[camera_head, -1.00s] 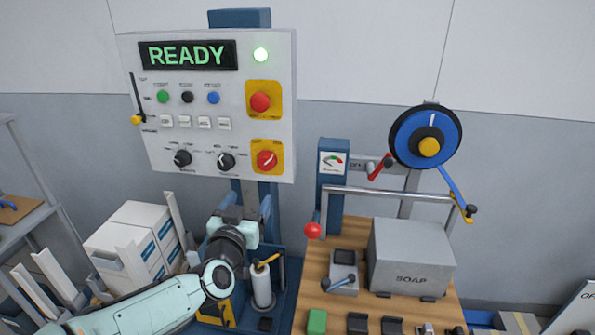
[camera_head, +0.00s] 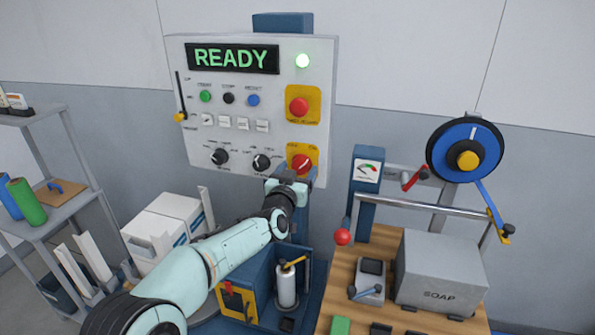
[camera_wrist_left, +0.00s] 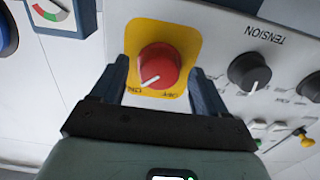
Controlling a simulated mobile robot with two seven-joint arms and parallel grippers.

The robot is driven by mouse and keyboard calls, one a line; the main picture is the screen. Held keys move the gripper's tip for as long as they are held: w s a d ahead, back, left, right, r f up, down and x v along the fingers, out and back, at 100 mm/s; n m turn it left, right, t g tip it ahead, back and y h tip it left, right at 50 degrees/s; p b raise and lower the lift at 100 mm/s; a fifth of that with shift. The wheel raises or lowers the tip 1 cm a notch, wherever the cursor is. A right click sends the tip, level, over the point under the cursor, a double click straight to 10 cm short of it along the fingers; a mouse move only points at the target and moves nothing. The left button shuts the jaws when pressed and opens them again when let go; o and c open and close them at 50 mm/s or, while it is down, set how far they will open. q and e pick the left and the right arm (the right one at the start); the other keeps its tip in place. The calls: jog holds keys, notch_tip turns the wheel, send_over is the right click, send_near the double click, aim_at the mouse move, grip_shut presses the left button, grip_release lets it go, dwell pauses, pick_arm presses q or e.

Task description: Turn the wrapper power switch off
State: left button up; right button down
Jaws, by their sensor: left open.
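The power switch (camera_head: 302,164) is a red rotary knob on a yellow plate at the lower right of the control panel (camera_head: 320,140). In the left wrist view the knob (camera_wrist_left: 158,65) sits between the fingers of my left gripper (camera_wrist_left: 160,75), with gaps on both sides. Its white pointer line slants towards the lower-left label, which looks like ON. The left gripper (camera_head: 291,184) is open, just below the knob in the head view, and partly covers the plate's lower edge. My right gripper is not in view.
A red button on yellow (camera_head: 299,107) sits above the switch. A black selector knob (camera_head: 261,162) is close to its left. A gauge post (camera_head: 363,195) and a red ball-ended lever (camera_head: 342,237) stand to the right, beside a SOAP box (camera_head: 440,270).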

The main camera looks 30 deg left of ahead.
pick_arm(q)
jog(key=c, duration=1.1)
jog(key=shift+o, duration=0.2)
jog(key=n+b, duration=0.2)
jog(key=n, duration=0.1)
jog(key=shift+f, duration=0.15)
jog(key=n+b, duration=0.2)
jog(key=n, duration=0.2)
jog(key=shift+n, duration=0.3)
jog(key=n+b, duration=0.2)
jog(key=n, duration=0.3)
jog(key=shift+d+n, duration=0.1)
jog(key=shift+n, duration=0.2)
jog(key=shift+r+n+b, duration=0.2)
jog(key=shift+n+b, duration=0.5)
jog(key=shift+n, duration=1.6)
